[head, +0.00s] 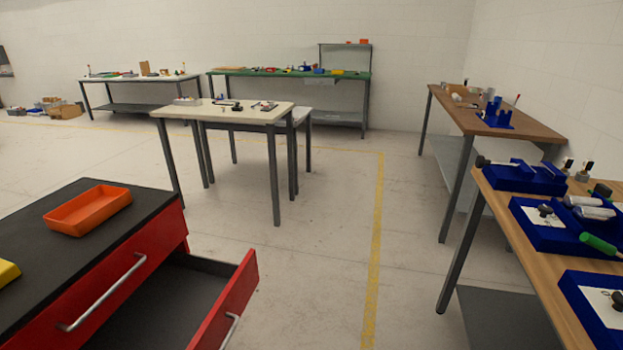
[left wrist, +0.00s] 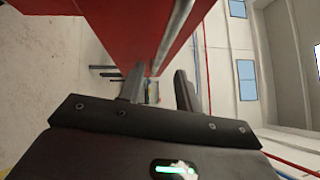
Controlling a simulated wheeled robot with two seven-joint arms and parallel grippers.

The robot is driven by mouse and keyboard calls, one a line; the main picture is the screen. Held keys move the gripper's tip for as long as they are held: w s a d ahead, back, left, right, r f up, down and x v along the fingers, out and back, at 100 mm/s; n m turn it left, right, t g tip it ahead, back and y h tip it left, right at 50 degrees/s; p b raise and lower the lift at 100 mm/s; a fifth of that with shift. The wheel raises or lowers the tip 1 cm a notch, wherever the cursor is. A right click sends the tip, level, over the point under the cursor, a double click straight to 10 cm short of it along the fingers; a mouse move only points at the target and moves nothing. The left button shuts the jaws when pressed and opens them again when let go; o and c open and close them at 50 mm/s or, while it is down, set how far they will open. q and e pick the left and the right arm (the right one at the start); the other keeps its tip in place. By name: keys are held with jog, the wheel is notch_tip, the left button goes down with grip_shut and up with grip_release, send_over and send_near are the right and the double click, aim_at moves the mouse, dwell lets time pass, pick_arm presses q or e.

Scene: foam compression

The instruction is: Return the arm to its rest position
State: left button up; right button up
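My left gripper (left wrist: 158,88) shows in the left wrist view, its two dark fingers apart with a gap between them. A red drawer front (left wrist: 125,25) with a metal handle (left wrist: 176,35) is close beyond the fingers. The handle runs toward the gap, but I see no clear contact with the fingers. Neither gripper shows in the head view. There, a red cabinet (head: 125,285) stands at the lower left with a drawer (head: 235,300) pulled open. The visible part of the drawer is empty.
An orange tray (head: 88,212) and part of a yellow thing (head: 8,272) sit on the cabinet's dark top. A wooden workbench (head: 530,240) with blue fixtures stands at the right. A white table (head: 225,115) stands ahead. The floor (head: 310,270) between is clear.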

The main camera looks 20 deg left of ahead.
pick_arm(q)
jog(key=s+d+f+n+g+h+p, duration=0.15)
jog(key=s+f+h, duration=0.3)
jog(key=f, duration=0.85)
jog(key=s+f+n+g+h+b, duration=0.1)
jog(key=s+f+g+h, duration=0.4)
jog(key=f, duration=0.8)
jog(key=s+f+n+g+h, duration=0.2)
jog(key=s+f, duration=0.3)
jog(key=s, duration=0.5)
jog(key=s+f+n+g+h+p, duration=0.1)
jog(key=s+f+n+g+h, duration=0.1)
jog(key=s, duration=0.9)
notch_tip(320, 180, down, 3)
jog(key=shift+r+n+g, duration=0.1)
jog(key=shift+n+g, duration=0.65)
jog(key=shift+g, duration=0.3)
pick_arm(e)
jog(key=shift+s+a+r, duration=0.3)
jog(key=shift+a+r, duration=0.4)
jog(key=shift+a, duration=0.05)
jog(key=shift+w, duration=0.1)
